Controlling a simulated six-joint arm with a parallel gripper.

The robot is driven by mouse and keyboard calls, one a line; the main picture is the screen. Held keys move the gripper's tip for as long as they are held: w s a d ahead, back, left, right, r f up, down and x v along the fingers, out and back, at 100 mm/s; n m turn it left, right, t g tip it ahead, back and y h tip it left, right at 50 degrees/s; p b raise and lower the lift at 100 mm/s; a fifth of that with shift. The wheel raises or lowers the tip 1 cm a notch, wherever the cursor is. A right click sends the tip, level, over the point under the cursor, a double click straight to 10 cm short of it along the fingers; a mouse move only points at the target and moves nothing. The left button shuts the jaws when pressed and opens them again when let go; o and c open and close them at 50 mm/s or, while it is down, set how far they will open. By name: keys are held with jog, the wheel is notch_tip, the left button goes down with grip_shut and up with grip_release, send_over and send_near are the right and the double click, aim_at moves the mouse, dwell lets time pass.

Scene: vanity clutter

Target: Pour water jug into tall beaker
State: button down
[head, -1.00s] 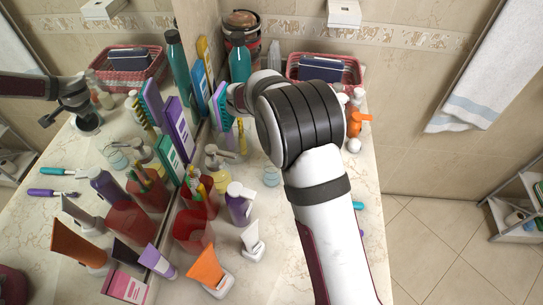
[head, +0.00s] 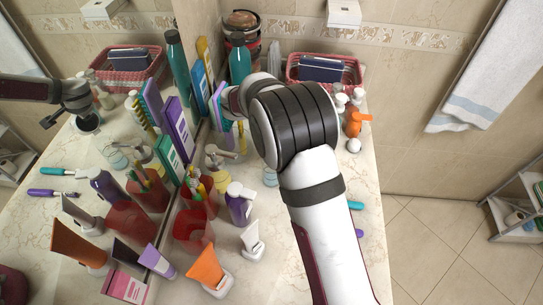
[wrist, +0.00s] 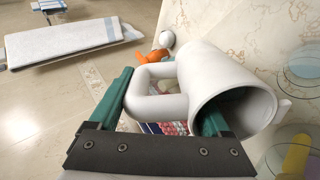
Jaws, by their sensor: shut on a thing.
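A white jug (wrist: 222,88) lies tilted in the wrist view, its open mouth toward the lower right and its loop handle to the left. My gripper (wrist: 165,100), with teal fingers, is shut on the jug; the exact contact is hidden. A clear glass vessel (wrist: 300,68) stands right of the jug mouth, apart from it, and another clear rim (wrist: 290,155) shows below. I cannot tell which is the tall beaker. In the head view a clear bluish glass (head: 270,177) stands left of my arm. My arm hides the gripper there, and no water shows.
A mirror borders the counter's left. Red tumblers (head: 193,228), a purple bottle (head: 239,205) and an orange tube (head: 206,267) crowd the left front. A red basket (head: 352,72) stands behind; an orange spray bottle (head: 356,122) is at right. Counter near the right edge is partly clear.

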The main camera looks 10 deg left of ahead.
jog(key=shift+a+r, duration=0.1)
jog(key=shift+r, duration=0.15)
dwell(0.5)
jog(key=shift+s+a+t+h, duration=0.25)
jog(key=shift+t+h, duration=0.35)
jog(key=shift+h, duration=0.4)
dwell(1.0)
jog(key=shift+s+a+r+t+h, duration=0.15)
jog(key=shift+a+r+t+h, duration=0.3)
jog(key=shift+r+h, duration=0.2)
dwell(2.4)
